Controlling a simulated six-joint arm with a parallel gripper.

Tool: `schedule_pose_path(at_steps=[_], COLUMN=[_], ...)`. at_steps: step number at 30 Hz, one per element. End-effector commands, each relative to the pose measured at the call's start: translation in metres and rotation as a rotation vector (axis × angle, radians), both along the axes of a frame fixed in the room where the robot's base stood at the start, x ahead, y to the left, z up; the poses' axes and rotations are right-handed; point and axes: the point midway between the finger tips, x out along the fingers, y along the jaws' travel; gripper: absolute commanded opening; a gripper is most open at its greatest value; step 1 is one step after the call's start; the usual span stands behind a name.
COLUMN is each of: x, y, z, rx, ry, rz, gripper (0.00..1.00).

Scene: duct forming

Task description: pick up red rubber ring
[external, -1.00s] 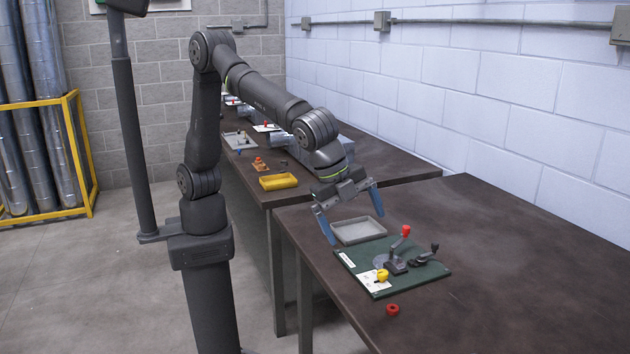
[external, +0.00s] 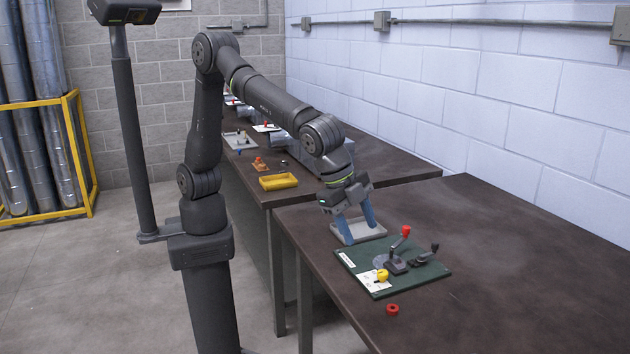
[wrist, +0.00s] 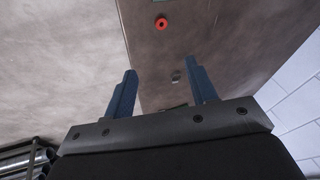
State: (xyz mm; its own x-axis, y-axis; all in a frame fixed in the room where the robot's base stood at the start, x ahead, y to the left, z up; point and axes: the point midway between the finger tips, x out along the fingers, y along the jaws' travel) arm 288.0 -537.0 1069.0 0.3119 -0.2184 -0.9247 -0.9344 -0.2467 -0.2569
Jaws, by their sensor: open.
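The red rubber ring (external: 392,309) lies flat on the dark brown table, in front of the green board and apart from it. In the wrist view the red ring (wrist: 160,23) is near the top middle, past the fingertips, with its dark hole visible. My gripper (external: 360,234) has blue fingers and is open and empty. It points down over the grey tray, farther back on the table than the ring. In the wrist view my gripper (wrist: 161,66) shows its two fingers apart with nothing between them.
A yellow tray (external: 278,182) sits on the far table. The table's right side is clear.

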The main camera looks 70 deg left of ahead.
Motion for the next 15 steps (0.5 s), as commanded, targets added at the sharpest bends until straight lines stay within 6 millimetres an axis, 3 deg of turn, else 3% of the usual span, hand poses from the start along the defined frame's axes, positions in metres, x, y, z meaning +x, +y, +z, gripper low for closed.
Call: schedule_pose_path(at_steps=[7, 15], x=[0.02, 0.03], y=[0.002, -0.002], z=[-0.027, -0.049], rx=[-0.165, -0.214], ry=[0.137, 0.182], rz=[0.387, 0.51], gripper=[0.52, 0.52])
